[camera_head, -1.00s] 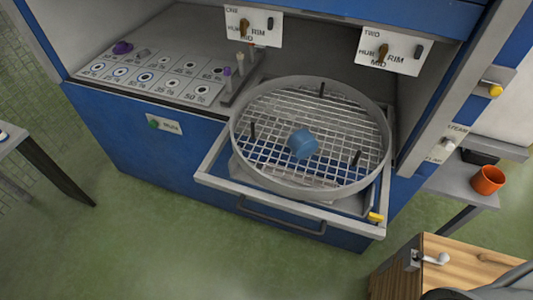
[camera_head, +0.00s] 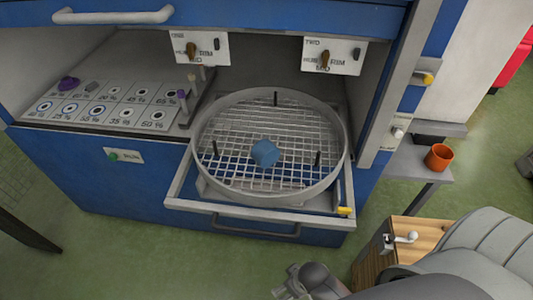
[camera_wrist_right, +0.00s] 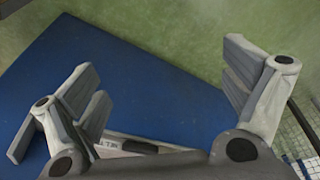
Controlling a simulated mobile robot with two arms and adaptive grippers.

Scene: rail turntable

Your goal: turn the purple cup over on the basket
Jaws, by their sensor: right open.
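The round wire basket (camera_head: 339,170) with a grey rim sits on a pulled-out drawer. A small blue, faceted cup-like piece (camera_head: 264,153) lies on its mesh; which way its mouth faces is unclear. No clearly purple cup shows in the basket. A small purple object (camera_head: 69,83) sits at the panel's back left, too small to identify. My right gripper (camera_head: 292,284) is at the bottom edge in the head view, below the drawer and away from the basket. In the right wrist view its fingers are wide apart and empty (camera_wrist_right: 158,95). My left gripper is out of view.
Black pegs stand up around the basket. The drawer handle (camera_head: 255,228) and a yellow piece (camera_head: 344,211) are at its front. A low blue canopy with switch plates (camera_head: 334,55) overhangs the back. An orange cup (camera_head: 439,157) stands on a side shelf. A wooden box (camera_head: 411,228) is lower right.

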